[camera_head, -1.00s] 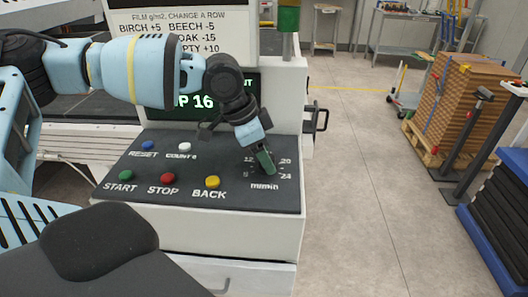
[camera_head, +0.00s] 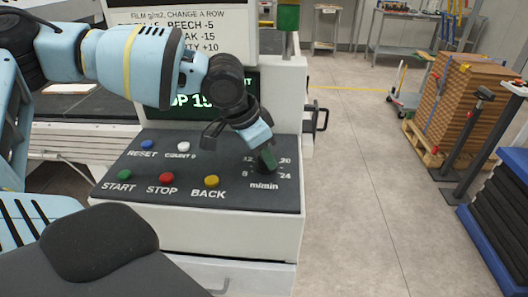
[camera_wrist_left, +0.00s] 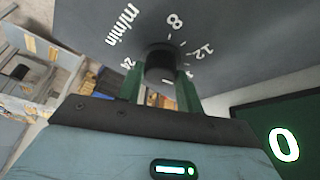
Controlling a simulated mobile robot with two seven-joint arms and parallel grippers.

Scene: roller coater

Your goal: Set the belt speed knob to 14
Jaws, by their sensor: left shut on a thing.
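The belt speed knob (camera_wrist_left: 160,62) is a black round knob on the dark sloped panel, ringed by a printed scale marked 8, 12, 20, 24 and m/min. My left gripper (camera_head: 266,158) is over it at the panel's right side, its green fingers on either side of the knob. In the left wrist view the gripper (camera_wrist_left: 161,85) is shut on the knob. The fingers and wrist hide much of the knob in the head view, and its pointer is not clear. The green display (camera_head: 198,97) behind my arm shows "P 15", partly hidden. My right gripper is not in view.
The panel has a green START button (camera_head: 125,174), a red STOP button (camera_head: 166,178), a yellow BACK button (camera_head: 211,181), a blue RESET button (camera_head: 147,145) and a white COUNT button (camera_head: 183,146). A black handle (camera_head: 320,116) juts from the machine's right side.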

